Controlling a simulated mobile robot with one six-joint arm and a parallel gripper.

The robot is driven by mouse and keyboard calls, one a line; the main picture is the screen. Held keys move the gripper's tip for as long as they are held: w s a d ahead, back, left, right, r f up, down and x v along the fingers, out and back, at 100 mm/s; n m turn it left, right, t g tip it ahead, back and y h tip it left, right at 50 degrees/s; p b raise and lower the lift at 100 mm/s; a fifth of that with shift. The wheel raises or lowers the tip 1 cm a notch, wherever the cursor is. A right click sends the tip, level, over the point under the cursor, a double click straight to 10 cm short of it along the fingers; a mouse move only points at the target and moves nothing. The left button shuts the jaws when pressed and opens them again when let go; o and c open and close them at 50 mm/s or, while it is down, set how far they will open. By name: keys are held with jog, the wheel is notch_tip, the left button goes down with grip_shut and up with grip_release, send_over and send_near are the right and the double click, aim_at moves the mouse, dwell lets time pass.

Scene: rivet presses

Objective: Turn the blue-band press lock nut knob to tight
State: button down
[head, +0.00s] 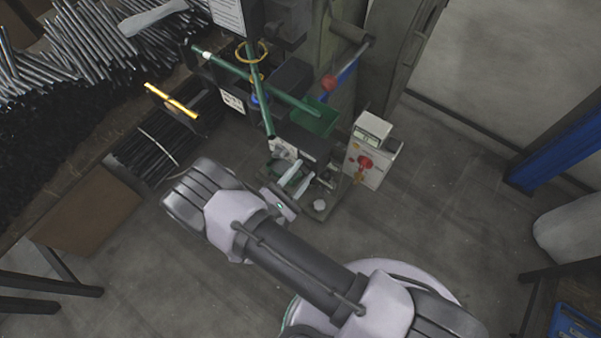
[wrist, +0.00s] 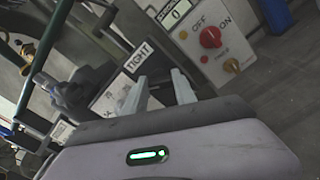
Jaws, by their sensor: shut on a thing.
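The press (head: 285,130) stands just beyond my gripper in the head view, with a small blue band (head: 262,98) on it. My gripper (head: 297,179) reaches its low front part. In the wrist view my gripper (wrist: 158,76) has its two pale fingers apart, one on each side of the lock nut knob. The knob itself is hardly visible; the fingers and gripper body hide most of it. A white label reading TIGHT (wrist: 138,57) sits just beyond the left finger. I cannot tell how far the knob is turned.
A control box (head: 370,155) with a red knob and a counter display stands right of the press. A red-ended lever (head: 329,82) and green tray (head: 314,118) are above. Metal rods (head: 40,90) fill the left.

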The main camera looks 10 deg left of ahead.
jog(key=m+b, duration=0.1)
jog(key=m, duration=0.4)
jog(key=shift+f+m, duration=0.1)
jog(key=shift+m, duration=0.2)
jog(key=m+b, duration=0.1)
jog(key=m, duration=0.4)
jog(key=shift+m, duration=0.3)
jog(key=c, duration=1)
grip_release()
jog(key=p+v, duration=0.2)
jog(key=v, duration=1.5)
jog(key=shift+s+p, duration=0.25)
jog(key=shift+p, duration=0.15)
